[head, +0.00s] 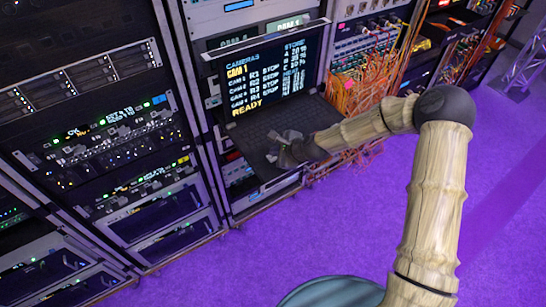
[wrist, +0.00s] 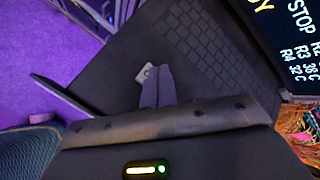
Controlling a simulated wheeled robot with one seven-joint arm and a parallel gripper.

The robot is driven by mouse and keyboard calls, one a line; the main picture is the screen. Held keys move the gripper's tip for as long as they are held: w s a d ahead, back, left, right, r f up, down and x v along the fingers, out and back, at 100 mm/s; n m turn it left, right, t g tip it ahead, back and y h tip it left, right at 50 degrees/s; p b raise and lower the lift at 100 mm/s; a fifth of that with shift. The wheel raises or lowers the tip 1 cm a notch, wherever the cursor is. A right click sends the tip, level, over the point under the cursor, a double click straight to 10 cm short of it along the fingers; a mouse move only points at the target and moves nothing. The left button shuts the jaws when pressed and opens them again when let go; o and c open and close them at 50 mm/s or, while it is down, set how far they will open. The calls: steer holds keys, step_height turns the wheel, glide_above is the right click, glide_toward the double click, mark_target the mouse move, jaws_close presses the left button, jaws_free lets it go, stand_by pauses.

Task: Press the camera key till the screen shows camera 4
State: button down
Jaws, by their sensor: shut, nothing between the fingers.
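The screen (head: 265,75) stands lit in the rack. It reads CAMERAS and STORE at the top, CAM 1 in yellow below, a list of camera rows, and READY at the bottom. A black keyboard shelf (head: 258,140) juts out under it and also shows in the wrist view (wrist: 120,95). My gripper (head: 283,152) is over this shelf. In the wrist view its fingers (wrist: 159,73) are together and empty. A small pale grey key (wrist: 143,77) lies at the fingertips, partly covered by them. I cannot tell whether they touch it.
A block of dark keys (wrist: 205,42) lies beyond the fingers, towards the screen. Above the screen, a lit plate (head: 290,24) reads CAM 1. Orange cables (head: 358,92) hang to the right of the shelf. Racks stand on the left. The purple floor (head: 330,220) is open in front.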

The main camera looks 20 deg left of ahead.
steer(key=shift+f+b, duration=0.35)
steer(key=shift+f, duration=0.05)
stand_by(0.7)
stand_by(0.3)
steer(key=shift+r+p, duration=0.55)
steer(key=shift+r, duration=0.3)
steer(key=shift+r, duration=0.1)
steer(key=shift+r+p, duration=1.75)
steer(key=shift+r, duration=0.65)
stand_by(1.7)
